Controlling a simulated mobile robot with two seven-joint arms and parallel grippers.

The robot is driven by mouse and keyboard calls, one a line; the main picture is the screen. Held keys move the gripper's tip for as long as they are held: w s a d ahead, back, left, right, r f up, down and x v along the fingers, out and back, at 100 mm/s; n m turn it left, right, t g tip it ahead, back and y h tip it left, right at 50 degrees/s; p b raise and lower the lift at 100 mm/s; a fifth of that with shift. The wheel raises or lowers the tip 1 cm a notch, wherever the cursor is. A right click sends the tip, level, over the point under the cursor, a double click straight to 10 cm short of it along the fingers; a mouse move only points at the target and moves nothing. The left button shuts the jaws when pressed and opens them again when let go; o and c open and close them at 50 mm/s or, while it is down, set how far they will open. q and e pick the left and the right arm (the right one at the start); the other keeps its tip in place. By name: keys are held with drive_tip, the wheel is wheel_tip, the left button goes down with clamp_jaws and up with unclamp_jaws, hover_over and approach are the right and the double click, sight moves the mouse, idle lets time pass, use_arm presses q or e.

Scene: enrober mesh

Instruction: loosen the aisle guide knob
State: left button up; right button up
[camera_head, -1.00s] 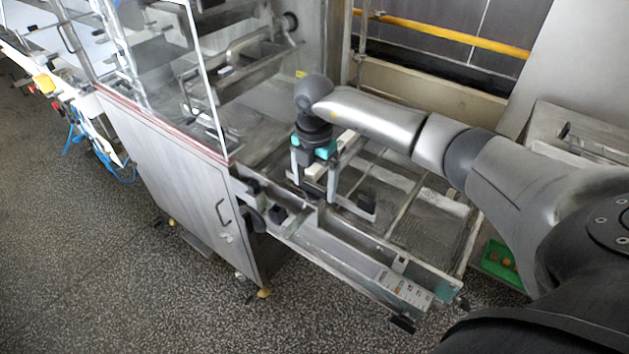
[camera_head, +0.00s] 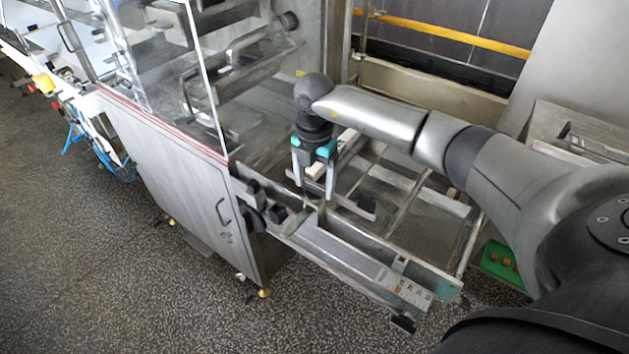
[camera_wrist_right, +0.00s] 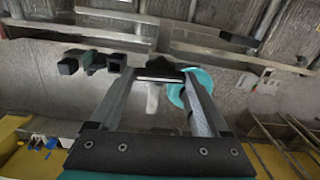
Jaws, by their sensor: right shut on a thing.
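My right gripper (camera_head: 314,190) points down over the near side of the enrober's mesh frame. In the right wrist view, its fingertips (camera_wrist_right: 160,78) are shut on a dark lobed knob (camera_wrist_right: 160,66), which I take for the aisle guide knob. The knob shows between and just beyond the tips. In the head view the knob is too small and too covered by the fingers to make out. My left gripper is in neither view.
A steel cabinet (camera_head: 180,180) with a clear guard stands to the left. A side rail with a label panel (camera_head: 400,286) runs along the near edge. A green tray (camera_head: 497,262) with small brown pieces lies at the right. Open speckled floor (camera_head: 80,270) lies in front.

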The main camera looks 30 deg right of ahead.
drive_tip(key=n+b, duration=0.1)
drive_tip(key=n, duration=0.3)
drive_tip(key=n+b, duration=0.1)
drive_tip(key=n, duration=0.3)
drive_tip(key=shift+w+n, duration=0.1)
drive_tip(key=shift+n, duration=0.2)
drive_tip(key=n+b, duration=0.1)
drive_tip(key=n, duration=0.3)
drive_tip(key=shift+r+n+b, duration=0.1)
drive_tip(key=shift+n+b, duration=0.75)
drive_tip(key=shift+n, duration=1.35)
drive_tip(key=o, duration=1.2)
drive_tip(key=shift+r, duration=0.1)
